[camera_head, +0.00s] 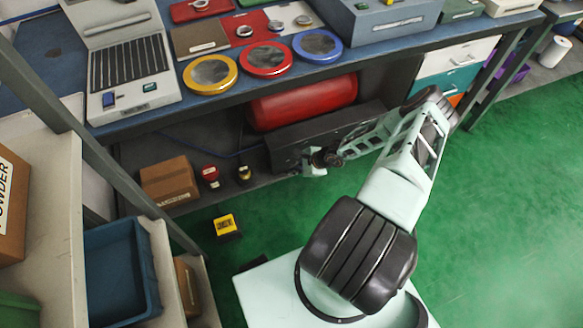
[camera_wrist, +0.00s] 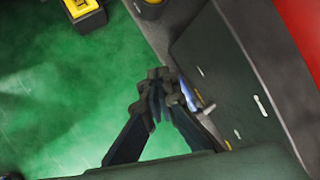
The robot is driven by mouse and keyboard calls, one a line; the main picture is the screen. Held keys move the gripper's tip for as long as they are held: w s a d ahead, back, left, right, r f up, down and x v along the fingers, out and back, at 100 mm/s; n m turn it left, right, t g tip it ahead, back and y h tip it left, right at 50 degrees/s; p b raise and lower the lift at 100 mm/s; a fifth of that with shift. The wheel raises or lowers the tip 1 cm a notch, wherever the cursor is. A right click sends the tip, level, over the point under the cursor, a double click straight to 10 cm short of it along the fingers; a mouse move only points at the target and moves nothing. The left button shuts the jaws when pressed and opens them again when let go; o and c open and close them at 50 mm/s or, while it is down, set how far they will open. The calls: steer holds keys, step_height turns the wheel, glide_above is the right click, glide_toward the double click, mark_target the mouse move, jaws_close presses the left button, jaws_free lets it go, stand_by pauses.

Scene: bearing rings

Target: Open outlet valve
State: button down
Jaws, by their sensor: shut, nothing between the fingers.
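A red cylindrical tank (camera_head: 305,101) lies under the workbench behind a dark box-like unit (camera_head: 290,148); both also show in the wrist view, the tank (camera_wrist: 303,30) at top right and the unit's dark face (camera_wrist: 235,75) below it. A small grey lever-like fitting (camera_wrist: 205,110) with a blue piece beside it sits at the unit's edge and may be the outlet valve. My gripper (camera_wrist: 158,80) is shut and empty, just left of this fitting in the wrist view. Whether they touch is unclear. In the head view my gripper (camera_head: 312,164) is small, in front of the unit, with the fitting hidden.
A yellow box (camera_head: 226,225) stands on the green floor. A cardboard box (camera_head: 168,180) and small red (camera_head: 210,173) and black-yellow (camera_head: 244,173) items sit on the lower shelf. The workbench edge (camera_head: 240,92) overhangs the tank. Open floor lies right.

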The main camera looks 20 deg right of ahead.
steer(key=shift+s+a+r+p, duration=0.25)
steer(key=shift+s+r+p, duration=0.15)
steer(key=shift+r, duration=0.25)
steer(key=shift+s+a+r+p, duration=0.25)
steer(key=shift+r+p, duration=0.25)
steer(key=shift+r, duration=0.1)
steer(key=shift+s+a+r+p, duration=0.25)
steer(key=shift+s+r+p, duration=0.15)
steer(key=shift+r, duration=0.25)
